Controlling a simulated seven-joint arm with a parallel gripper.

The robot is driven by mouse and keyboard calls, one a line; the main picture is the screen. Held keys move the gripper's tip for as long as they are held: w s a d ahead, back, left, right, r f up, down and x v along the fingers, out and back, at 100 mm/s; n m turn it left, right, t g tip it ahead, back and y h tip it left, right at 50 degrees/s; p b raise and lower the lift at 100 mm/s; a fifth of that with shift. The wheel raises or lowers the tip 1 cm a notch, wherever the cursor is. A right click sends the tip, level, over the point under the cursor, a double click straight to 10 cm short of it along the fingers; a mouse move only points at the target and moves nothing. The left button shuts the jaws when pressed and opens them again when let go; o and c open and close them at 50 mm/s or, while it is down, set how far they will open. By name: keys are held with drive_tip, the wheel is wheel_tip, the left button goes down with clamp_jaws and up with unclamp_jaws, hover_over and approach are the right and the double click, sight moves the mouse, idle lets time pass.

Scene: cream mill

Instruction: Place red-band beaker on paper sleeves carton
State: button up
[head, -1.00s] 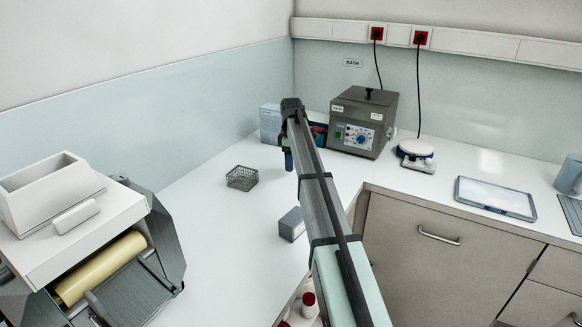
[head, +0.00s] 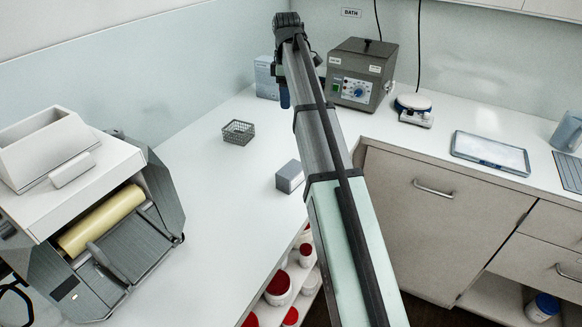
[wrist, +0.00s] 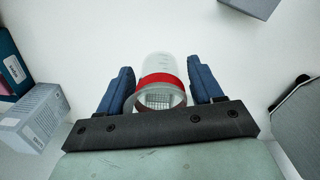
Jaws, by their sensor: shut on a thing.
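The red-band beaker (wrist: 160,80) is clear with a wide red band. In the wrist view it sits between the blue fingers of my gripper (wrist: 163,72), which is shut on it. In the head view my gripper (head: 285,97) is high over the rear of the counter, and the beaker cannot be made out there. A light-blue carton (head: 264,78) stands at the back, just behind and left of my gripper. It also shows at the left of the wrist view (wrist: 33,118), with a label too small to read; it looks like the paper sleeves carton.
A grey box (head: 289,176) and a wire basket (head: 238,132) stand on the counter. Binders (wrist: 10,65) stand beside the carton. The bath unit (head: 361,74) is to the right, and a large roller machine (head: 90,210) is front left.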

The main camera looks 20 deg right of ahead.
hover_over(297, 163)
wheel_tip(297, 163, down, 3)
drive_tip(key=shift+f, duration=3.8)
drive_tip(key=shift+f, duration=0.15)
drive_tip(key=o, duration=1)
drive_tip(key=shift+o, duration=0.2)
wheel_tip(297, 163, up, 8)
drive_tip(key=shift+f, duration=0.1)
